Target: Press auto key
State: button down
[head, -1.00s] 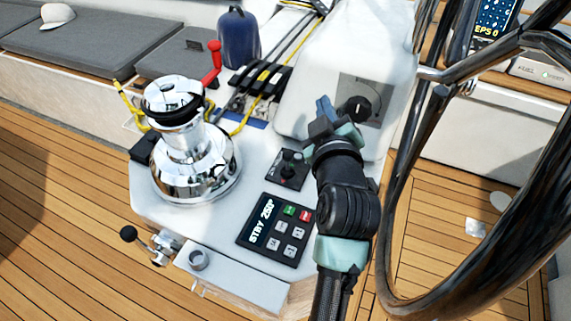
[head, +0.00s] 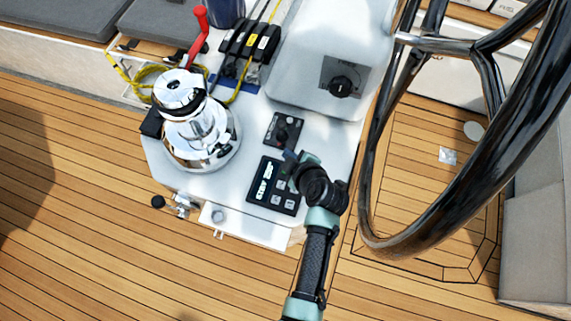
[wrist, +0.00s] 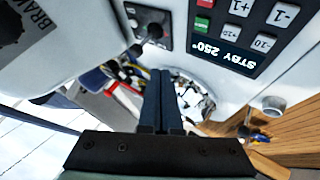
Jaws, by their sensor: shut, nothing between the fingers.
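The black autopilot panel (head: 263,201) sits on the white console, and its display (head: 264,182) reads STBY 250° in the wrist view. The panel (wrist: 250,62) appears upside down at upper right there, with a green key (wrist: 202,24), a red key (wrist: 205,3) and several grey keys. The green key's lettering is too small to read. My gripper (head: 290,158) is shut and empty, over the panel's upper edge in the head view, hiding the coloured keys. In the wrist view the closed fingers (wrist: 161,76) appear apart from the panel, to its left.
A small joystick panel (head: 284,131) lies just behind the autopilot panel, close to my fingers. A chrome winch (head: 196,130) with a red handle stands to the left. The large steering wheel (head: 372,170) rises on the right. A rotary knob (head: 341,87) is behind.

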notch_tip(320, 180, down, 8)
jog(key=b, duration=0.6)
jog(key=shift+w+r, duration=0.1)
jog(key=shift+r, duration=0.15)
jog(key=shift+f+b, duration=0.6)
jog(key=shift+b, duration=0.05)
jog(key=shift+f, duration=0.15)
dwell(1.1)
jog(key=shift+f+b, duration=0.3)
jog(key=shift+b, duration=0.3)
jog(key=shift+f+b, duration=0.5)
jog(key=shift+b, duration=0.05)
dwell(0.5)
jog(key=shift+r, duration=0.1)
jog(key=shift+r+p, duration=0.65)
jog(key=shift+r, duration=0.2)
